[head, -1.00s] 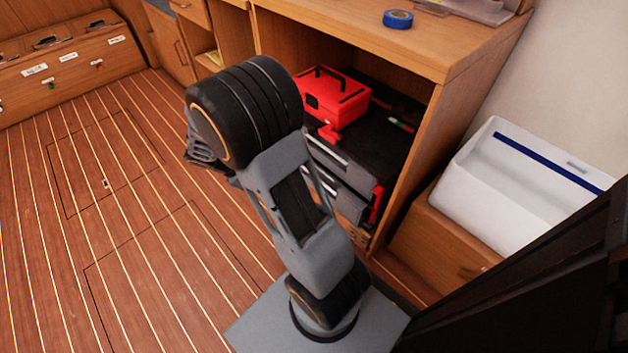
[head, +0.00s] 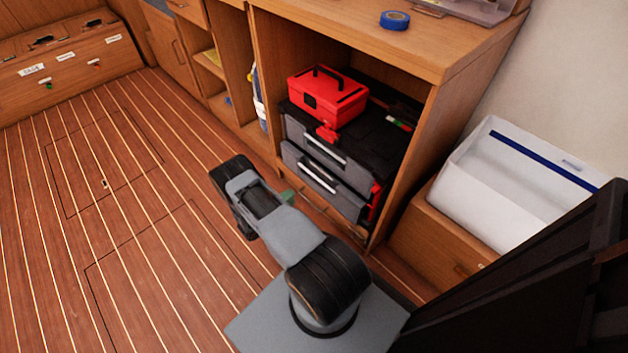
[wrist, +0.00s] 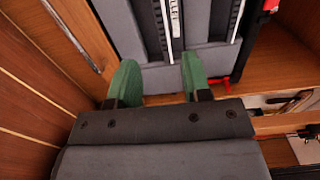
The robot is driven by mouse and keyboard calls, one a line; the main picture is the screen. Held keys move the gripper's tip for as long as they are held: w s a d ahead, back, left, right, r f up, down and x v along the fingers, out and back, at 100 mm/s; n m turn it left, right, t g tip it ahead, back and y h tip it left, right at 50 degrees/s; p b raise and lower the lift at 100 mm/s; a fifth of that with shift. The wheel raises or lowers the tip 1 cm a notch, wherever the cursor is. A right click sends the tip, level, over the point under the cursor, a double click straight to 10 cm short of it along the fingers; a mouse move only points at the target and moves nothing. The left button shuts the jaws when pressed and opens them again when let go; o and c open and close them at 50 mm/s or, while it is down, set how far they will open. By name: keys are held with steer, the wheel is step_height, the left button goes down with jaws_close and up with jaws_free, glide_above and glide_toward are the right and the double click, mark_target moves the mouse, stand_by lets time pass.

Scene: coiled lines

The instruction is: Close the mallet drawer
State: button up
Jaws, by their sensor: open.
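The grey and black tool chest (head: 372,150) stands in the cabinet with two stacked grey drawers. The lower drawer (head: 345,198) has a pale handle, and so does the upper drawer (head: 300,132). In the wrist view a label ending in "LLET" lies along the handle of the mallet drawer (wrist: 150,30), which looks like the lower one. I cannot tell how far it stands out. My gripper (wrist: 160,82) is open and empty, its green fingertips pointing at the chest's front near its right end. In the head view my arm mostly hides the gripper; a green fingertip shows.
A red toolbox (head: 327,96) sits on the chest. Red latches (head: 375,200) mark the chest's right end, close to the cabinet's side wall (head: 412,150). A white bin (head: 520,185) stands to the right. The plank floor (head: 130,220) on the left is clear.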

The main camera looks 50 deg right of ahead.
mark_target(315, 179)
steer(key=d+b, duration=0.1)
steer(key=d, duration=0.7)
steer(key=s+d+b, duration=0.1)
steer(key=d, duration=0.4)
steer(key=shift+b, duration=0.3)
steer(key=shift+c, duration=0.2)
jaws_close()
